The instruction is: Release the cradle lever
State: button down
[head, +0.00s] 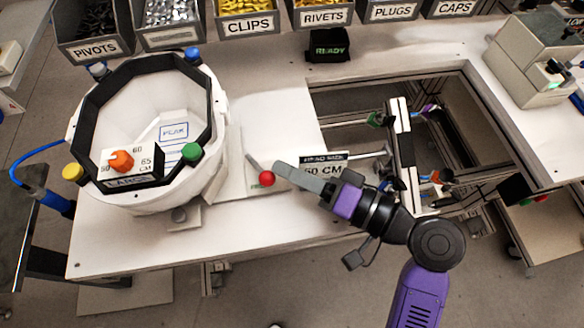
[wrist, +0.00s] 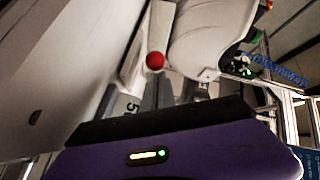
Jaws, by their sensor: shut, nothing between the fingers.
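The cradle lever is a thin grey bar (head: 252,163) with a red ball knob (head: 267,178), just right of the white helmet shell in its cradle. The red knob also shows in the wrist view (wrist: 155,61), just beyond my fingertips. My gripper (head: 279,168) reaches in from the right, with its fingers together and empty. The fingertips are close to the knob; I cannot tell if they touch it.
An orange dial (head: 121,160) marked LARGE sits at the shell's front. A black READY display (head: 329,46) stands behind. Labelled bins, including clips (head: 247,22), line the back.

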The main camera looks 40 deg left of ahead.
jog(key=shift+s+r+m+t+p, duration=0.1)
jog(key=shift+s+m+t+p, duration=0.25)
jog(key=shift+s+m+t, duration=0.4)
jog(key=shift+s+a+m+t+p, duration=0.15)
jog(key=shift+s+m+t, duration=0.25)
jog(key=shift+t, duration=0.3)
jog(key=shift+s+d+m+t+p, duration=0.1)
jog(key=shift+s+m+t+p, duration=0.15)
jog(key=shift+m+t, duration=0.35)
jog(key=shift+s+a+m+t+p, duration=0.1)
jog(key=shift+s+m+t, duration=0.2)
jog(key=shift+t, duration=0.55)
jog(key=shift+s+a, duration=0.1)
jog(key=shift+s, duration=0.5)
jog(key=shift+s, duration=0.1)
